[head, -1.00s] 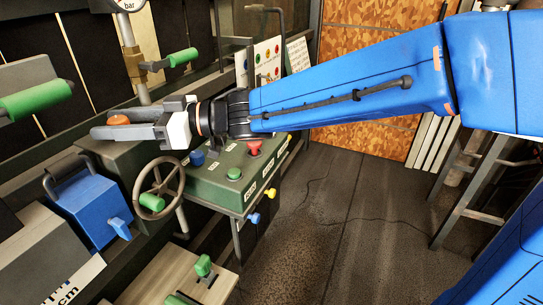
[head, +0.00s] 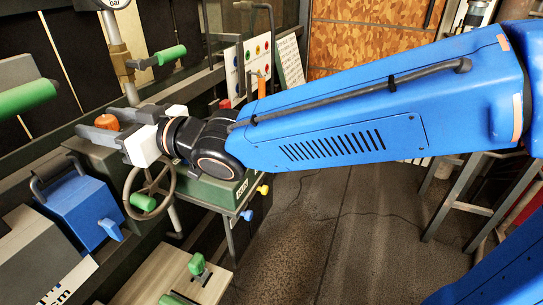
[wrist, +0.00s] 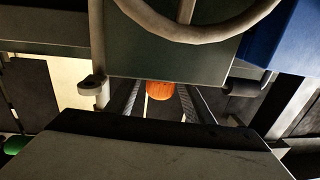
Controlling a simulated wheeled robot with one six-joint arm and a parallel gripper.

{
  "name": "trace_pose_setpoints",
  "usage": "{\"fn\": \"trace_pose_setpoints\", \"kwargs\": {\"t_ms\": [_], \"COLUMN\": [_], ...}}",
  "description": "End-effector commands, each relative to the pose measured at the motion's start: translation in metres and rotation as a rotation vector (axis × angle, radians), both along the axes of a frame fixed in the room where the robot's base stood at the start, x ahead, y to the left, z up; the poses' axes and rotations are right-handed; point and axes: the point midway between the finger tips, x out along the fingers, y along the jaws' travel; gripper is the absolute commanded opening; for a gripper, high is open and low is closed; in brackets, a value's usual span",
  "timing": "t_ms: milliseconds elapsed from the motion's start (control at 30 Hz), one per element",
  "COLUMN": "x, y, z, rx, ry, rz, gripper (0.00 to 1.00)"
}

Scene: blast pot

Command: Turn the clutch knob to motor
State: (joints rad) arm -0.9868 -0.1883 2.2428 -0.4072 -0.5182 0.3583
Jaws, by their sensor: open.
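An orange knob (head: 105,122) stands on top of the dark green housing behind the spoked handwheel; I take it for the clutch knob, but no label on it is readable. My gripper (head: 100,128) is open, with its grey fingers reaching left over the housing around the knob in the head view. In the wrist view the orange knob (wrist: 160,90) shows between the two ribbed fingers (wrist: 160,103), with gaps beside it. I cannot tell whether a finger touches it. The motor mark is not visible.
The handwheel (head: 150,194) stands just below the gripper, and a blue box (head: 80,205) with a lever lies left of it. Green handles (head: 20,97) are nearby.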

Motion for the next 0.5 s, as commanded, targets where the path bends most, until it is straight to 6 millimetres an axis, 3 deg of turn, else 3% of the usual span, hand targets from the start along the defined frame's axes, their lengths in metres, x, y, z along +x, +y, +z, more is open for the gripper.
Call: {"fn": "trace_pose_setpoints", "kwargs": {"t_ms": [500], "x": [-0.0006], "y": [0.0004], "z": [0.0005], "rx": [0.002], "ry": [0.0], "rz": [-0.117], "gripper": [0.48]}}
